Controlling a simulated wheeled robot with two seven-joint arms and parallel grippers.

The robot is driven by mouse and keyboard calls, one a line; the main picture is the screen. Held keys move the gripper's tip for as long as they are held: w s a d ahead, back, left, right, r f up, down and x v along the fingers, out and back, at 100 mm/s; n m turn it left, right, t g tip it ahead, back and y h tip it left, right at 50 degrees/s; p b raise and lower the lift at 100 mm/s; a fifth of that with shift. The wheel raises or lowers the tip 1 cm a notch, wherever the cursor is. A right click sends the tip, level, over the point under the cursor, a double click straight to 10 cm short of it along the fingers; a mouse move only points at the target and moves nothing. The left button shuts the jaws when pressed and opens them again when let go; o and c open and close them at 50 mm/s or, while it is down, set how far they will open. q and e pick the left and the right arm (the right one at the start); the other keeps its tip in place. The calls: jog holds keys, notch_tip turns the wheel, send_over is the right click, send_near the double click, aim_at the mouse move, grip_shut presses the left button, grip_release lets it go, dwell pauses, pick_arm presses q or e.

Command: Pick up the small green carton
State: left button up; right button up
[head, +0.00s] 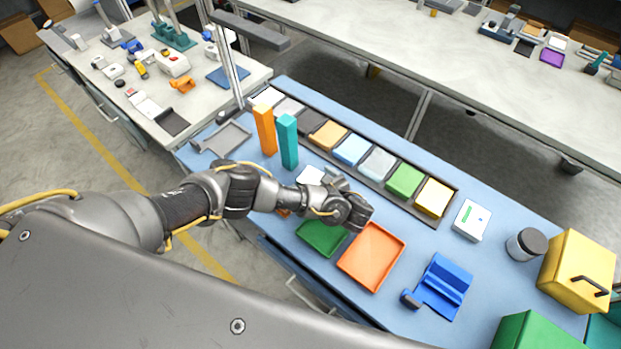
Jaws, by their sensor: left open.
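A small green carton (404,180) lies in a long dark rack on the blue bench, between a pale grey carton and a yellow one. My left arm reaches in from the left over the bench. Its gripper (354,213) is above the bench, nearer to me than the rack, to the left of and below the green carton in the picture. It is open and apart from the carton. Its fingertips are mostly hidden by the wrist. My right gripper is not in view.
An orange tray (372,257) and a green tray (321,238) lie close to the left gripper. Orange (265,131) and teal (287,142) posts stand left of the rack. A blue holder (440,287), dark-lidded jar (526,245) and yellow box (577,270) are at right.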

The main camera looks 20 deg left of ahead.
pick_arm(q)
jog(key=shift+w+d, duration=0.1)
jog(key=shift+r, duration=0.1)
jog(key=shift+s, duration=0.25)
jog(key=shift+c, duration=0.8)
jog(key=c, duration=0.4)
jog(key=shift+a, duration=0.2)
jog(key=c, duration=0.8)
jog(key=shift+o, duration=0.2)
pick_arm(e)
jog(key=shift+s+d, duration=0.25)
